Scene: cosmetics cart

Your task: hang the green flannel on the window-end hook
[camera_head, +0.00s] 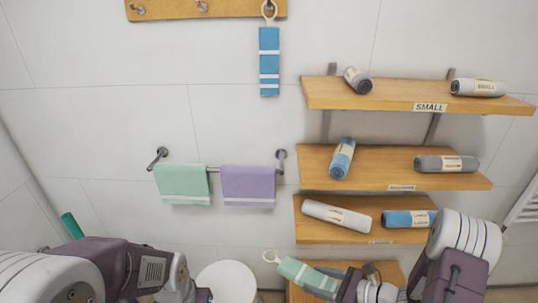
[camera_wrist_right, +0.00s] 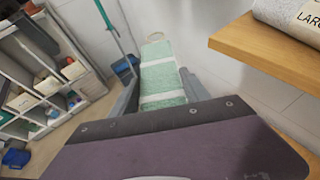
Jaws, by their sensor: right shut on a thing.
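The green flannel (camera_head: 308,276), pale green with white stripes and a cream loop at one end, is in my right gripper (camera_head: 338,278). The loop points up and left, free of any hook. In the right wrist view the flannel (camera_wrist_right: 163,75) stretches away between the fingers, its loop end farthest. A wooden hook rail (camera_head: 165,12) is at the top of the head view, cut by the edge. Two bare hooks, a middle one (camera_head: 202,6) and a left one (camera_head: 140,9), show on it. No window shows, so I cannot tell which end is the window end.
A blue flannel (camera_head: 269,62) hangs from the rail's right hook. A towel bar below holds a green towel (camera_head: 183,184) and a purple towel (camera_head: 248,185). Wooden shelves (camera_head: 395,94) with rolled towels jut out at right. A white round lid (camera_head: 227,280) is below.

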